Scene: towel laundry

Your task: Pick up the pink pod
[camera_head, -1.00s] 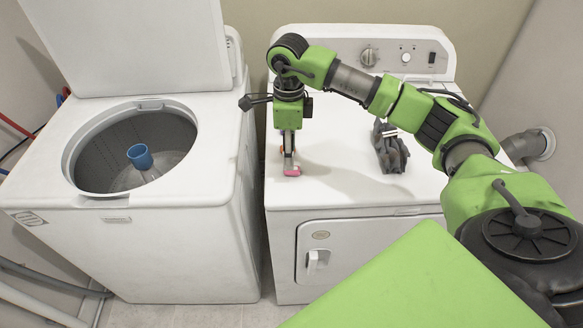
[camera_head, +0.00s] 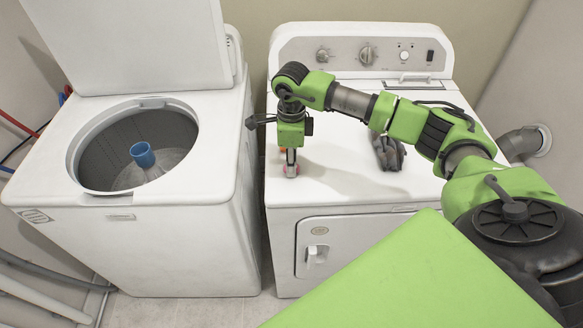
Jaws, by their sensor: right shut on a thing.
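The pink pod (camera_head: 291,171) is on the white dryer top near its front left corner. My right gripper (camera_head: 291,164) points straight down over it and is shut on it; the fingers hide much of the pod. The pod seems to be at the level of the dryer top, and I cannot tell whether it is lifted. A small orange-red thing (camera_head: 282,151) shows partly behind the fingers. My left gripper is not in view.
A dark grey towel (camera_head: 388,152) lies crumpled on the dryer (camera_head: 345,195), partly behind my right arm. The washer (camera_head: 185,225) stands at the left, lid up, its open drum showing a blue-topped agitator (camera_head: 142,155). A narrow gap separates the machines.

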